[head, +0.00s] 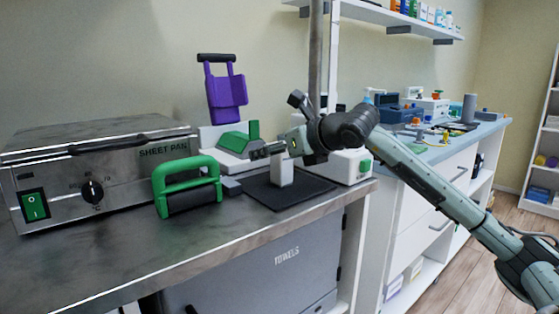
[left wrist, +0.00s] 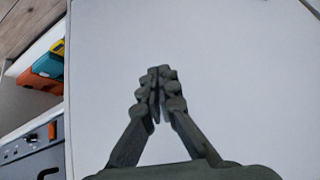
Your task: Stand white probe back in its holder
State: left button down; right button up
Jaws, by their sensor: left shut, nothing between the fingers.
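A small white upright block (head: 283,173) stands over a black mat (head: 293,191) on the steel counter; I cannot tell whether it is the white probe or its holder. My right gripper (head: 262,151) comes in from the right and points left, its dark fingers just above this block. Whether they touch or grip it is unclear. My left gripper (left wrist: 158,80) is shut and empty in front of a plain pale surface (left wrist: 225,60); it is out of the head view.
A sheet pan machine (head: 100,165) and a green-handled roller (head: 188,187) stand on the left. A white unit with a green wedge (head: 238,140) stands behind my right gripper, a white box with a green knob (head: 353,168) to its right. The front left counter is clear.

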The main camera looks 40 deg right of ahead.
jog(key=shift+w, duration=0.1)
jog(key=shift+c, duration=0.5)
jog(key=c, duration=1.2)
grip_shut()
jog(key=shift+r, duration=0.15)
